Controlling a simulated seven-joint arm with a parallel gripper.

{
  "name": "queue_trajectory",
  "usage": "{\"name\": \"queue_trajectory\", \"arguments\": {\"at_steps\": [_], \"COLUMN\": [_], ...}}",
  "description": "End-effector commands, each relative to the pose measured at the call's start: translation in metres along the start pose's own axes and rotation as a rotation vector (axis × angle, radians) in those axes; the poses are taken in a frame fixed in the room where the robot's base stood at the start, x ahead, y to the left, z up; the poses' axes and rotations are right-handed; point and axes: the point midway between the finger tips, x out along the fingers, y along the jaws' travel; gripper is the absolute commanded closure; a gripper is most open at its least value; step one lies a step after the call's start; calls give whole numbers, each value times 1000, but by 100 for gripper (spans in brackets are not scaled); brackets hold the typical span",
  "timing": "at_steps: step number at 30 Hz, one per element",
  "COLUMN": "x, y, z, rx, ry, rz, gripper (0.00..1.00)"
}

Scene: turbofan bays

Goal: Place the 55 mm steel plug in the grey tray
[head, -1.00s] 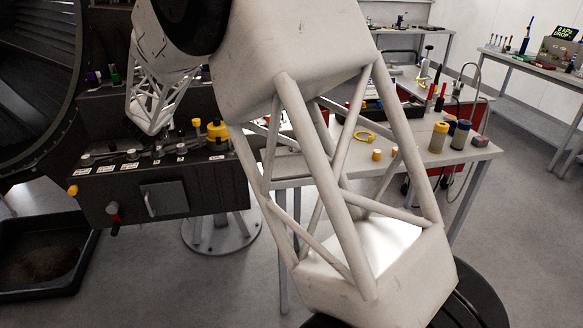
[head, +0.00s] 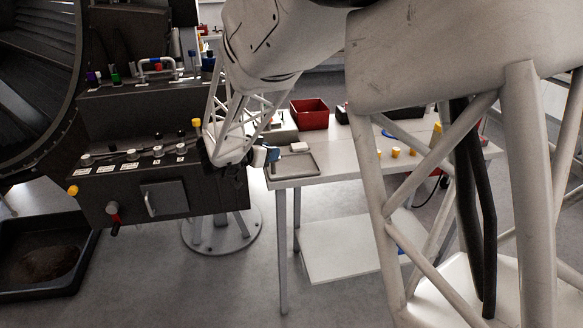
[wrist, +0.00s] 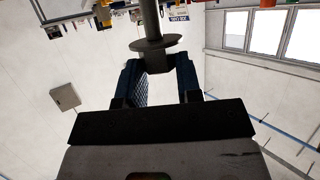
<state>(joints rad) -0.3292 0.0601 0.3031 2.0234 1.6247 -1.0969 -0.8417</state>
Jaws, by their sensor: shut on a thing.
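In the wrist view my gripper (wrist: 158,68) has its two blue-padded fingers shut on a dark grey steel plug (wrist: 154,44), a stem with a wide round flange. Its size cannot be read. In the head view my gripper (head: 269,154) is level with the left end of the table, just left of and near the grey tray (head: 318,169). The plug cannot be made out there. The grey tray is shallow and lies on the table's left end, with a small white piece at its back edge.
A red bin (head: 309,114) stands behind the tray. Small yellow parts (head: 396,152) sit farther right on the table (head: 345,168). The dark panel (head: 140,190) with several plugs and knobs stands close on the left.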

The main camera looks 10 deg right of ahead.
Motion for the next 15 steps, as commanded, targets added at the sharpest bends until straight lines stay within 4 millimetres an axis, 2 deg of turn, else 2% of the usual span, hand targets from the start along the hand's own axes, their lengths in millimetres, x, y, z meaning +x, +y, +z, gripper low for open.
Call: {"name": "queue_trajectory", "arguments": {"at_steps": [1,3,6,10,15], "x": [2,4,5,6,6], "y": [14,30,46,55,57], "z": [2,4,6,8,8], "rx": [10,24,39,48,50], "ry": [1,0,0,0,0], "rz": [31,67,104,127,132], "gripper": [100,100,100,100,100]}}
